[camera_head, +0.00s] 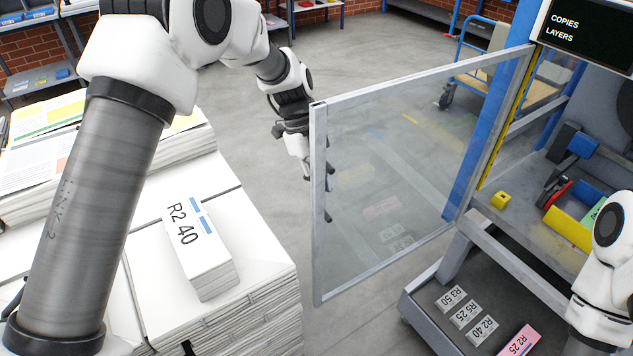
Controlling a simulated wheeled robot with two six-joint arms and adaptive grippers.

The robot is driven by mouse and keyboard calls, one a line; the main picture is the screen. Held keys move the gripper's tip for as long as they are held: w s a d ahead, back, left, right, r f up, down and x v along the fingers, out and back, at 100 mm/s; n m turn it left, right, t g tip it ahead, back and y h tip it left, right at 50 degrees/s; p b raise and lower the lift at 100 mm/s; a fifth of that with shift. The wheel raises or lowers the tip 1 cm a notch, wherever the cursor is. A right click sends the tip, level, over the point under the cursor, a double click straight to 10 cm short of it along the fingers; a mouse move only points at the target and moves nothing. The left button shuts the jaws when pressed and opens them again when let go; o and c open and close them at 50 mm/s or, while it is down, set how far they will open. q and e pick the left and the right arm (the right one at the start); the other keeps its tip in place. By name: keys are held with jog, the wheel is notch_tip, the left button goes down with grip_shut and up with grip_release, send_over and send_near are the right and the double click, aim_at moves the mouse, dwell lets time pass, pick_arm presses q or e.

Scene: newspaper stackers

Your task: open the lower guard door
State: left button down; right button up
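The guard door (412,160) is a clear panel in a grey metal frame. It stands swung out from the blue machine post, its free edge toward the middle of the view. My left gripper (305,172) is at the upper part of that free edge, partly hidden behind the frame upright. Whether its fingers touch the door or are closed on it cannot be made out. Small dark parts show just right of the upright. My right arm enters at the right edge, and its gripper is outside the view.
A stack of white paper (270,290) with a bundle labelled R2 40 (195,245) stands at left. A low tray (440,325) with labelled cards lies below the machine shelf (530,225). A blue cart (500,75) stands behind the door.

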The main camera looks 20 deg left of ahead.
pick_arm(q)
jog(key=c, duration=1.2)
grip_release()
jog(key=shift+s+f, duration=0.15)
jog(key=shift+f, duration=0.05)
jog(key=v, duration=1.2)
jog(key=shift+r, duration=0.1)
